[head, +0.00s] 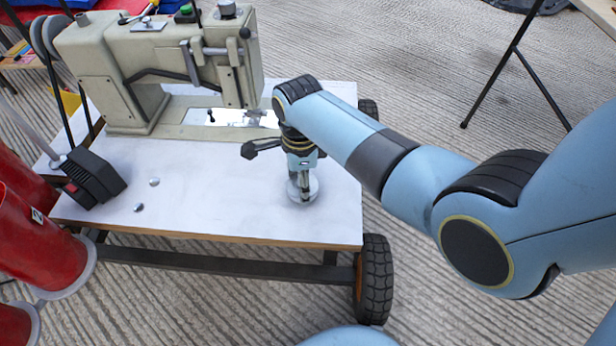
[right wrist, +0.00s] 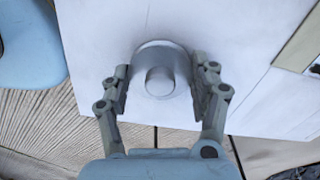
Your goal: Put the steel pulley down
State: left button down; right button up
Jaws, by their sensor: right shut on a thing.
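The steel pulley (head: 310,190) is a small round grey metal disc with a raised hub, at the right part of the white cart top (head: 230,205) in the head view. My right gripper (head: 301,180) points down from above and is shut on it. In the right wrist view the pulley (right wrist: 160,54) sits between the two fingers of the gripper (right wrist: 161,82), with the white surface beneath it. It looks level and very close to the top; I cannot tell whether it touches. My left gripper is not in view.
A beige sewing machine (head: 110,65) stands at the back of the cart. A black pedal-like box (head: 95,175) and two small metal discs (head: 154,181) are at the left. Red cylinders (head: 35,235) stand beside the cart. The front middle of the top is clear.

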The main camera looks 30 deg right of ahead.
jog(key=shift+f, duration=0.55)
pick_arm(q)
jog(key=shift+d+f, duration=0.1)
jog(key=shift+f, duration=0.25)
pick_arm(e)
jog(key=shift+r, duration=0.2)
jog(key=o, duration=1.3)
jog(key=shift+f, duration=0.15)
notch_tip(320, 180, up, 11)
jog(key=p, duration=0.5)
jog(key=shift+r, duration=0.2)
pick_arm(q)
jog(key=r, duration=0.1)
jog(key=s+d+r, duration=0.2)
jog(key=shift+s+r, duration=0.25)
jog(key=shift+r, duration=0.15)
pick_arm(e)
jog(key=shift+r, duration=0.45)
